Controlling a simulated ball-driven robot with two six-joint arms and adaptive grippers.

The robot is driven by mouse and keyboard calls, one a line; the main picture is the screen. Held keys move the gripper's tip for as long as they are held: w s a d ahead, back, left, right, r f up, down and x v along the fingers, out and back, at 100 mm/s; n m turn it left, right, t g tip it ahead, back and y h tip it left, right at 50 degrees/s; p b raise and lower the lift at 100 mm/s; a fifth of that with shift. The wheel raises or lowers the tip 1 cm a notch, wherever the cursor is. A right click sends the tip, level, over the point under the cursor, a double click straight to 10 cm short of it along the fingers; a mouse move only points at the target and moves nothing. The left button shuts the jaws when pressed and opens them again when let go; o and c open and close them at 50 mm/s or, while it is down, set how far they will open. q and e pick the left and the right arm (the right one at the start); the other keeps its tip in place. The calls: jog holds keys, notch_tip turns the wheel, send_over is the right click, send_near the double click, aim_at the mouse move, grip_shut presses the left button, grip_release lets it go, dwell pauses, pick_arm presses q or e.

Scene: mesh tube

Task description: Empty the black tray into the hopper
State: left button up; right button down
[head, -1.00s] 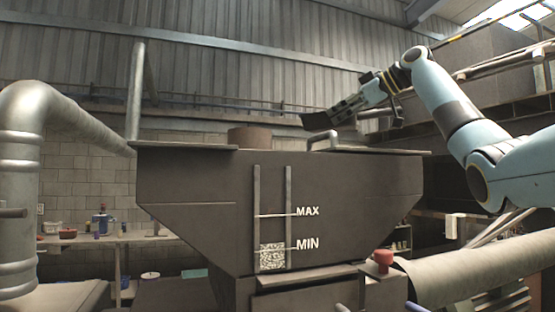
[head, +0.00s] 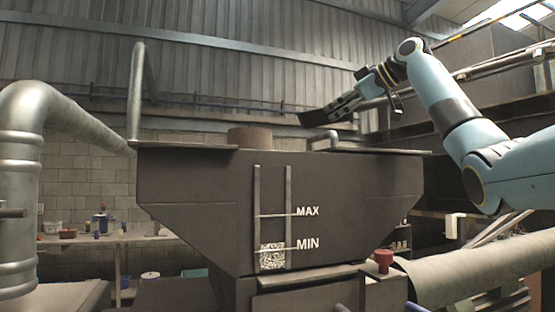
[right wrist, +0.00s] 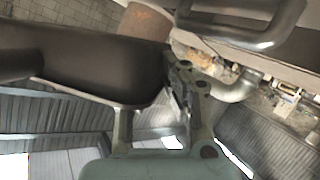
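The dark hopper (head: 200,200) stands in the middle of the head view, with a gauge window marked MAX and MIN. Speckled pale material (head: 271,257) shows in the window, up to about MIN. My right gripper (head: 346,106) is above the hopper's right back part, shut on the edge of the black tray (head: 318,116). The tray is tilted, its free end pointing left and down. In the right wrist view the tray (right wrist: 95,70) extends left from the fingers (right wrist: 180,90). Its contents cannot be seen. My left gripper is not in view.
A rusty brown cylinder (head: 250,138) stands on top of the hopper. A bent metal handle (head: 324,140) is on the lid (head: 375,151) below my right gripper. A large grey duct (head: 22,180) is at the left, and a red knob (head: 383,260) at the front right.

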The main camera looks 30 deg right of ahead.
jog(key=shift+a+r+n, duration=0.25)
jog(key=shift+a+n, duration=0.05)
jog(key=shift+a, duration=0.15)
jog(key=shift+s+a+f+n+h+b, duration=0.1)
jog(key=shift+a+f+n+h+b, duration=0.2)
jog(key=shift+a+b, duration=0.2)
jog(key=shift+s+a+f+n+h+b, duration=0.1)
jog(key=shift+a+f+n+h+b, duration=0.25)
jog(key=shift+a, duration=0.3)
jog(key=shift+s+a+f+n+h+b, duration=0.1)
jog(key=shift+a+f+n+h+b, duration=0.05)
jog(key=shift+a+n+h+b, duration=0.3)
dwell(0.5)
jog(key=shift+a+r+n+t+h, duration=0.3)
jog(key=shift+a+r+n+h, duration=0.1)
jog(key=shift+a+n, duration=0.15)
dwell(0.4)
jog(key=shift+a+f+b, duration=0.1)
jog(key=shift+f+b, duration=0.1)
jog(key=shift+b, duration=0.15)
jog(key=shift+r, duration=0.2)
jog(key=shift+s+a+f+n+h+b, duration=0.1)
jog(key=shift+a+f+n+h+b, duration=0.15)
jog(key=shift+f+n+b, duration=0.3)
dwell(1.6)
jog(key=shift+a+r+n+h, duration=0.2)
jog(key=shift+r+n+h, duration=0.1)
jog(key=shift+n+h, duration=0.25)
dwell(0.7)
